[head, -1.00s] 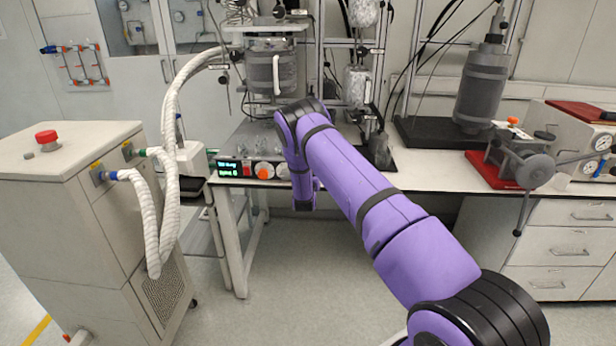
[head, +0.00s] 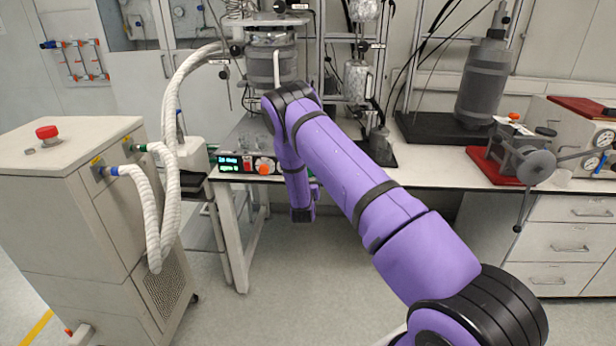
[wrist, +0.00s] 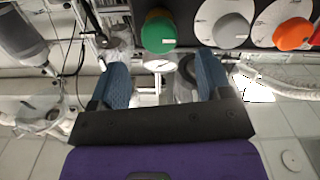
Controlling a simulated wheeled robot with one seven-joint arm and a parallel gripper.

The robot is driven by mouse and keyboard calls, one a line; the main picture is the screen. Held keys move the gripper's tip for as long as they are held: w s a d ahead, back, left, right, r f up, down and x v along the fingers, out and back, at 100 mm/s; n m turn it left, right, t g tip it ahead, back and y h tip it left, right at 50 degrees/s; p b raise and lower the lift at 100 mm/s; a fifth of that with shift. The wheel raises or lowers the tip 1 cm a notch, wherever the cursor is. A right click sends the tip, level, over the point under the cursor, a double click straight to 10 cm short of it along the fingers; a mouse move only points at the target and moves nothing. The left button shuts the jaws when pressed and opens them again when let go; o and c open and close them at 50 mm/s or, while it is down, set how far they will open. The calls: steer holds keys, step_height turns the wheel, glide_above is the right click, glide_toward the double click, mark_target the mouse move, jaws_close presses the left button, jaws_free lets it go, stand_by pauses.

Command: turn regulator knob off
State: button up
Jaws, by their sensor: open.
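The control panel front (head: 245,165) is on the bench edge in the head view, with a lit display and an orange knob (head: 265,166). In the wrist view a green knob (wrist: 158,32), a grey knob (wrist: 231,29) on a white dial and the orange knob (wrist: 293,34) stand in a row. I cannot tell which is the regulator knob. My gripper (wrist: 162,70) is open and empty, its blue fingers below the green knob in the picture, apparently apart from it. In the head view my arm hides the gripper and part of the panel.
A cabinet (head: 75,210) with a red button (head: 47,132) and white hoses (head: 165,190) stands left of the panel. A vise (head: 525,160) and a dark cylinder (head: 483,85) are on the bench at right. The floor before the bench is clear.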

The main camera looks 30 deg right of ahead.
steer(key=shift+v, duration=1.35)
steer(key=a+r+g+y, duration=0.1)
steer(key=a+r+y, duration=0.1)
steer(key=r, duration=0.7)
steer(key=a+r+g+y, duration=0.1)
steer(key=a+r+y, duration=0.15)
steer(key=r, duration=0.65)
steer(key=s+a+r+g+y, duration=0.1)
steer(key=s+a+r+y, duration=0.15)
steer(key=s+r, duration=0.4)
steer(key=s+a+r+g+y, duration=0.1)
steer(key=s+a+r, duration=0.3)
steer(key=r, duration=0.5)
steer(key=s+a+r+n+g+y, duration=0.15)
steer(key=s+r, duration=0.25)
steer(key=s, duration=0.4)
steer(key=s+a+r+n+g+y, duration=0.1)
steer(key=s+a+r+n, duration=0.2)
steer(key=s, duration=0.6)
steer(key=s+a+r+g, duration=0.1)
steer(key=s+g, duration=0.2)
steer(key=s, duration=1.9)
steer(key=shift+s, duration=0.25)
